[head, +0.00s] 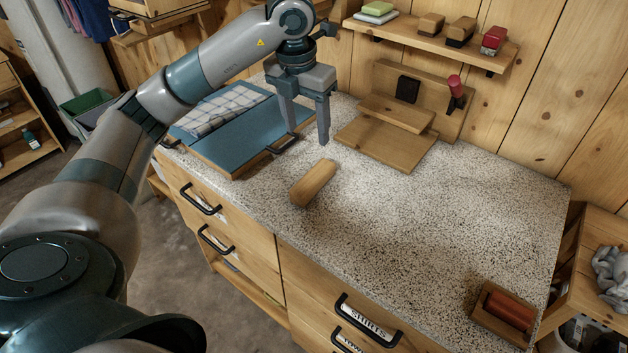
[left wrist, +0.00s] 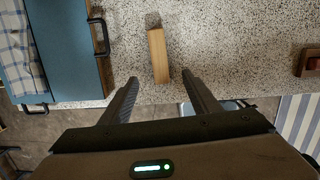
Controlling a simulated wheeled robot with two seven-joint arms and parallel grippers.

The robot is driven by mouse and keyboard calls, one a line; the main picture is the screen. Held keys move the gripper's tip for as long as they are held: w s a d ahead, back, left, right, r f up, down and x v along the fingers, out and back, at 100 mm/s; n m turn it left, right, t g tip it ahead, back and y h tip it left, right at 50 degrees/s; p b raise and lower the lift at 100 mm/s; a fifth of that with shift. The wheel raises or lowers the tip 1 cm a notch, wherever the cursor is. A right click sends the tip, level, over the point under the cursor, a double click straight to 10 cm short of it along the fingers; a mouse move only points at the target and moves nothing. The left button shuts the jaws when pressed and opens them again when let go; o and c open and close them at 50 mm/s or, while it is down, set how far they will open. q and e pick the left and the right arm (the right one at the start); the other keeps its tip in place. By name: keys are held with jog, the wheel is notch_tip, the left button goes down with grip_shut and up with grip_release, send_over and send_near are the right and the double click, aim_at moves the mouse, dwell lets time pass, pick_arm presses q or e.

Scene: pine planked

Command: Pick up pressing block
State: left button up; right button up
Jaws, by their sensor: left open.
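The pressing block, a pale wooden bar with rounded edges (head: 313,183), lies on the speckled countertop near its front edge. In the left wrist view the block (left wrist: 158,55) shows upright in the picture, with a grey far end. My left gripper (head: 306,132) points down above the counter, behind the block in the head view. It is open and empty. In the left wrist view its two fingers (left wrist: 160,82) spread to either side of the block's near end, apart from it. My right gripper is not in view.
A blue board (head: 235,133) with black handles and a checked cloth (head: 215,108) lies to the left. A wooden press-like stand (head: 390,143) stands behind. A small tray with a red roller (head: 508,308) sits at front right. The middle right of the counter is clear.

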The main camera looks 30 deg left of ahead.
pick_arm(q)
jog(key=p, duration=0.3)
send_over(313, 176)
jog(key=s, duration=0.1)
jog(key=f, duration=1.1)
jog(key=shift+d, duration=0.2)
jog(key=shift+f, duration=0.55)
jog(key=shift+w+a+f+p, duration=0.1)
jog(key=shift+w+f+p, duration=0.1)
jog(key=shift+f+p, duration=0.65)
jog(key=f, duration=0.1)
jog(key=f+p, duration=0.1)
jog(key=shift+w+a+f, duration=0.1)
jog(key=shift+w+f, duration=0.2)
jog(key=shift+f, duration=0.05)
jog(key=shift+f+p, duration=0.3)
jog(key=shift+f, duration=0.05)
